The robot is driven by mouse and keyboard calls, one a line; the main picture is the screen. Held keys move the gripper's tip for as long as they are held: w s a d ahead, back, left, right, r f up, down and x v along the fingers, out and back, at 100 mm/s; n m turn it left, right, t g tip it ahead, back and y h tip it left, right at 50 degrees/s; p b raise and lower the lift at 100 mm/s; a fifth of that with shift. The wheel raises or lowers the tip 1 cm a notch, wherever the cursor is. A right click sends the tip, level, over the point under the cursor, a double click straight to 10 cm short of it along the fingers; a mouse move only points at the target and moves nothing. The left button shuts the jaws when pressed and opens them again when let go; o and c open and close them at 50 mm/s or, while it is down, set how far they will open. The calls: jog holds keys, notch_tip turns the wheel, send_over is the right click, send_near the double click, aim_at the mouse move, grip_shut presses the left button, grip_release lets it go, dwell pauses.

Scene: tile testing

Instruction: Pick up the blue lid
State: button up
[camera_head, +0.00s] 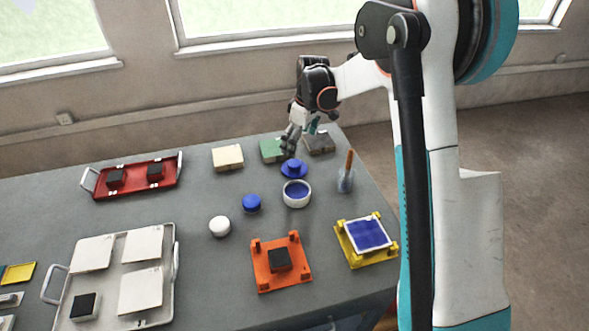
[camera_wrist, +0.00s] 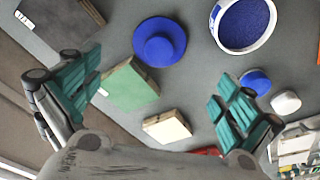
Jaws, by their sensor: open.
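The blue lid (camera_head: 294,168) lies on the grey table near its far right part, a flat disc with a raised round knob. It also shows in the wrist view (camera_wrist: 172,27), at the top centre, fully in sight. My gripper (camera_head: 289,147) is open and empty, just above and behind the lid in the head view. In the wrist view its teal-padded fingers (camera_wrist: 157,103) are wide apart, with the lid beyond the fingertips. No finger visibly touches the lid.
A white bowl with blue contents (camera_head: 296,198) stands just in front of the lid. A green block (camera_head: 272,151) and a cream block (camera_head: 228,157) lie behind and left. A cup with a brush (camera_head: 345,181) stands right. A blue round piece (camera_head: 251,203) and a white one (camera_head: 219,226) sit nearer.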

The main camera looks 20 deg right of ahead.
aim_at(295, 163)
jog(key=f+b, duration=0.1)
jog(key=f, duration=0.2)
jog(key=f+b, duration=0.1)
jog(key=f, duration=0.2)
jog(key=w+a+f+b, duration=0.1)
jog(key=f, duration=0.3)
jog(key=shift+w+f, duration=0.1)
jog(key=c, duration=1.1)
